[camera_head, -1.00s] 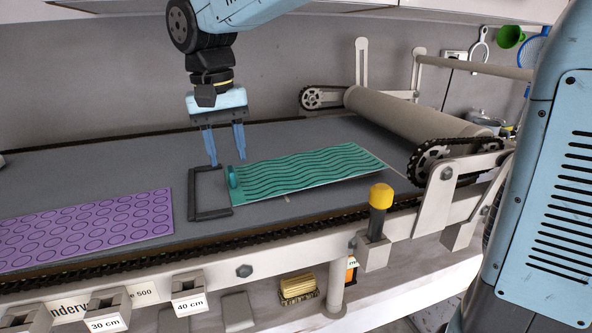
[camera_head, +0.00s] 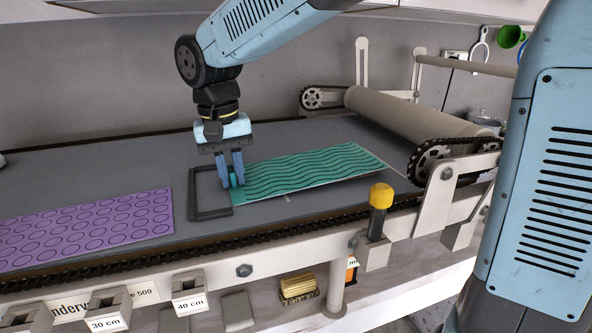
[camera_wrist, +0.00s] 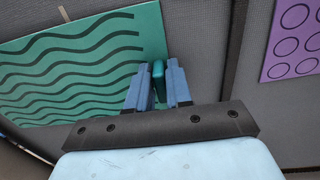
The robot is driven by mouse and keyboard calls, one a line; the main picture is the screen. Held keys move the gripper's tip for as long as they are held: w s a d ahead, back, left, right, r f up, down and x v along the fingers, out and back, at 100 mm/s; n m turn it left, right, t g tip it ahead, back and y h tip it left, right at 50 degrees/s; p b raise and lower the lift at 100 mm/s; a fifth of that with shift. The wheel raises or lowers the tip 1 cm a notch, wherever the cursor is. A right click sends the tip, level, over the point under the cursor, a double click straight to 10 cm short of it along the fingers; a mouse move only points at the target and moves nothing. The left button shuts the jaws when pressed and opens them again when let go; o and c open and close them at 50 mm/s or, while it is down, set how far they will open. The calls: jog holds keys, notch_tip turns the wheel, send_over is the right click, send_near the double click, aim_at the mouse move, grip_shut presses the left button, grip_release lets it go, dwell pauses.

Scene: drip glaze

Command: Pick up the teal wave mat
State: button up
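The teal wave mat (camera_head: 310,168) lies flat on the grey belt, with dark wavy lines across it; it also fills the left of the wrist view (camera_wrist: 75,62). A small raised teal grip (camera_wrist: 158,82) stands at its left end. My gripper (camera_head: 231,181) is lowered over that end, fingers pointing down. In the wrist view my gripper (camera_wrist: 159,85) has one finger on each side of the grip, close against it, and appears shut on it. The fingers partly hide the grip in the head view.
A dark open frame (camera_head: 208,213) lies on the belt at the mat's left end. A purple mat with circles (camera_head: 85,228) lies further left. A roller (camera_head: 415,120) with chain wheels stands to the right. A yellow-capped post (camera_head: 380,200) rises at the front edge.

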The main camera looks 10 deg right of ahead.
grip_shut()
